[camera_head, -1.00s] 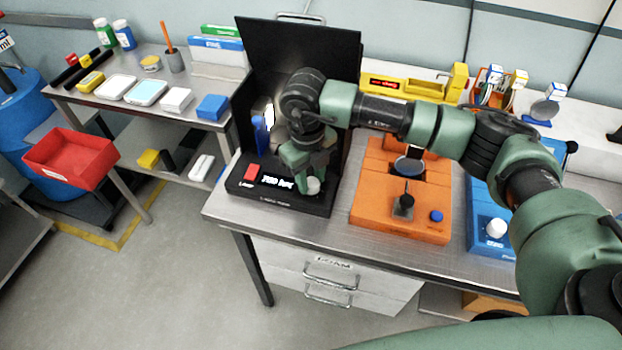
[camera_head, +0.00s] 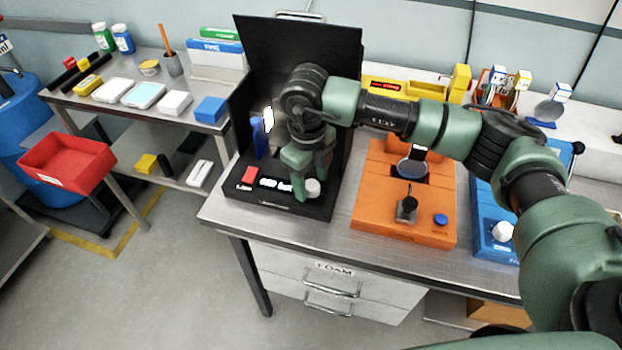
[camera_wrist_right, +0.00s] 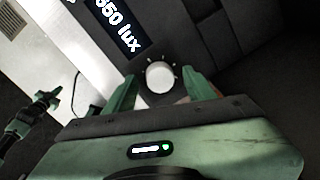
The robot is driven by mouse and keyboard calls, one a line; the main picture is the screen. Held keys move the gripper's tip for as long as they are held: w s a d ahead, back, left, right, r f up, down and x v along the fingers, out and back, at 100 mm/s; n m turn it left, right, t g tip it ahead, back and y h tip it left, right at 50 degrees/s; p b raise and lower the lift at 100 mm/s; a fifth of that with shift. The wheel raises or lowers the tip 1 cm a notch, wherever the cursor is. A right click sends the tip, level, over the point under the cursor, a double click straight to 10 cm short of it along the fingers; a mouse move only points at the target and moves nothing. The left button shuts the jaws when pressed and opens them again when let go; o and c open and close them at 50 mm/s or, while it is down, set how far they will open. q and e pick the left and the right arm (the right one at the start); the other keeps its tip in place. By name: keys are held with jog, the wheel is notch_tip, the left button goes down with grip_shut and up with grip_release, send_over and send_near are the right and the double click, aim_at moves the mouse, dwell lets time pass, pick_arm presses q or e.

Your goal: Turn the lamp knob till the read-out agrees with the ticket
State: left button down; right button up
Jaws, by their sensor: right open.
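The black lamp unit (camera_head: 283,205) stands at the left end of the bench, with tall dark panels behind it. Its white round knob (camera_head: 313,187) is on the front right; in the right wrist view the knob (camera_wrist_right: 160,77) lies between and just beyond the fingertips. My right gripper (camera_wrist_right: 161,88) is open, one finger on each side of the knob, with a gap visible. The read-out (camera_wrist_right: 120,25) shows "650 lux" in the wrist view, cut off at the left edge; in the head view it is partly hidden. I cannot identify a readable ticket.
A red button (camera_head: 248,175) is left of the read-out. An orange unit (camera_head: 385,215) is close on the right, with a blue unit (camera_head: 490,240) beyond. Floor in front is clear.

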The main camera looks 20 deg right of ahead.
aim_at(310, 186)
jog(key=r+b, duration=0.1)
jog(key=r, duration=0.6)
jog(key=shift+s+a+r+b, duration=0.1)
jog(key=shift+a+r+b, duration=0.1)
jog(key=shift+r+b, duration=0.2)
jog(key=shift+f, duration=0.1)
